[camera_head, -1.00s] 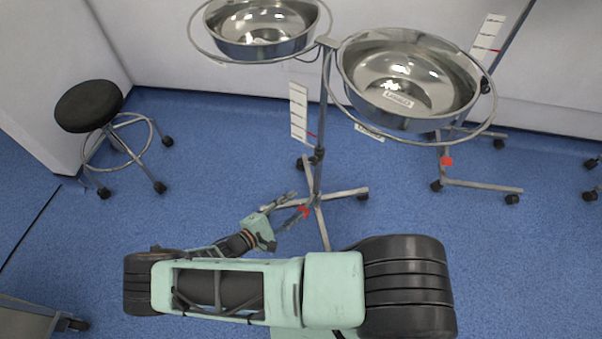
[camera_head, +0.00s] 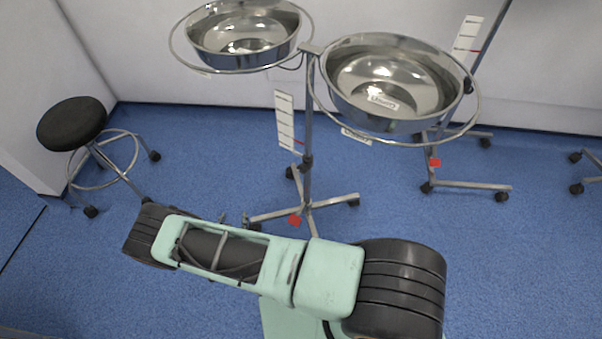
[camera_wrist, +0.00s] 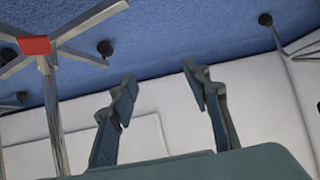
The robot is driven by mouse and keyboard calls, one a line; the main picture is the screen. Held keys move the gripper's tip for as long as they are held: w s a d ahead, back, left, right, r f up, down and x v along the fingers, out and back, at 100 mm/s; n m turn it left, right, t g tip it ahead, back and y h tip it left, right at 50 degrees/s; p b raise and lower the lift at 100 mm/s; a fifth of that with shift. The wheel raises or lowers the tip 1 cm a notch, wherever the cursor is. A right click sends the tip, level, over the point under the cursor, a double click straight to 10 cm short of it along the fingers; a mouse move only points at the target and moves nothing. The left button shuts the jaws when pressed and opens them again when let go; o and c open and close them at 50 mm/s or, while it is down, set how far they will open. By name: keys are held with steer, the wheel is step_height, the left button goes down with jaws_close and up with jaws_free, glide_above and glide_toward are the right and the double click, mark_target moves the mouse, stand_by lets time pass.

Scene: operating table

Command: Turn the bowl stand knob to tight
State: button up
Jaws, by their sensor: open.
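The bowl stand (camera_head: 309,125) is a thin metal pole holding two shiny steel bowls in ring holders, the left bowl (camera_head: 243,35) and the right bowl (camera_head: 390,80). A small dark fitting (camera_head: 306,162), which looks like the knob, sits low on the pole; its setting is too small to read. In the wrist view the pole (camera_wrist: 52,115) and a red tag (camera_wrist: 34,45) on the base stand at the left, beside my gripper. My gripper (camera_wrist: 162,82) is open, with nothing between its fingers and apart from the pole. In the head view my arm hides most of it.
A white card (camera_head: 284,120) with a red mark hangs beside the pole. The stand's wheeled base (camera_head: 330,201) spreads over the blue floor. A black stool (camera_head: 72,124) is at the left, another wheeled stand (camera_head: 465,185) at the right. White walls close off the back.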

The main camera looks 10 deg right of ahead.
steer(key=w+d+r+m+t+h, duration=0.1)
steer(key=d+r+m+t+h, duration=0.2)
steer(key=d+r, duration=0.4)
steer(key=m+h, duration=0.3)
steer(key=h, duration=0.5)
glide_toward(301, 171)
steer(key=b+x, duration=0.1)
steer(key=x, duration=0.8)
steer(key=shift+d, duration=0.1)
steer(key=c, duration=1.2)
